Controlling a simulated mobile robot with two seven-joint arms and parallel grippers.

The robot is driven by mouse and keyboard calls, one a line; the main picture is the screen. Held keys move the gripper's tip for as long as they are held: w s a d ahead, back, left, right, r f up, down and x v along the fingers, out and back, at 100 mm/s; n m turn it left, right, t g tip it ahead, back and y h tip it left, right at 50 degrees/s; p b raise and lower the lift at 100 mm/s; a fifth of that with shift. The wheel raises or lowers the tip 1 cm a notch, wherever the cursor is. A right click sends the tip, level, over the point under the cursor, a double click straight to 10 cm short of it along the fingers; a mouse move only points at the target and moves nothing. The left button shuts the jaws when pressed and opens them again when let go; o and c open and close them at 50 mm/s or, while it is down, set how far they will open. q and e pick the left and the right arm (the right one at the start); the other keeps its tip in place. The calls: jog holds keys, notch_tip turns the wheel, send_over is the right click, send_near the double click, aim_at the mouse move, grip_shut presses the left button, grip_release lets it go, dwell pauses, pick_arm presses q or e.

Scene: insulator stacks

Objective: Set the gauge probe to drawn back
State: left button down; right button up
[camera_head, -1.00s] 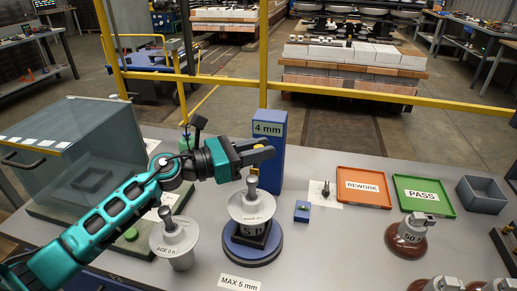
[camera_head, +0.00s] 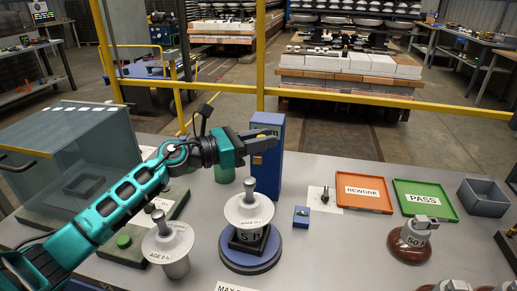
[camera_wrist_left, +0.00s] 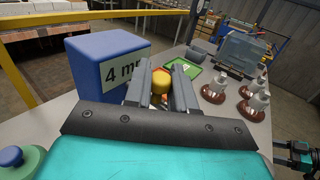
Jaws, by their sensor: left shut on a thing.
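The blue gauge post (camera_head: 267,185) stands behind an insulator stack on a round blue base (camera_head: 250,262). Its "4 mm" label is mostly hidden by my gripper in the head view; in the wrist view the label (camera_wrist_left: 124,68) shows beside the fingers. My left gripper (camera_head: 268,143) is at the upper part of the post, shut on a yellow knob (camera_wrist_left: 160,88) that sits between its fingers. A small yellow part (camera_head: 257,160) shows just below the gripper, above and apart from the grey pin (camera_head: 249,187) of the white insulator (camera_head: 248,211). What looks like my right gripper (camera_wrist_left: 283,145) barely shows at the wrist view's edge.
A loose white insulator (camera_head: 168,246) stands left of the base. A glass-walled box (camera_head: 95,150) is at the left. A small blue block (camera_head: 301,217), the orange REWORK tray (camera_head: 347,206), the green PASS tray (camera_head: 447,211) and brown insulators (camera_head: 410,243) are to the right.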

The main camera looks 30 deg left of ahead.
pick_arm(q)
jog(key=shift+w+a+r, duration=0.1)
jog(key=shift+a+r, duration=0.05)
jog(key=c, duration=1)
grip_release()
jog(key=shift+w, duration=0.1)
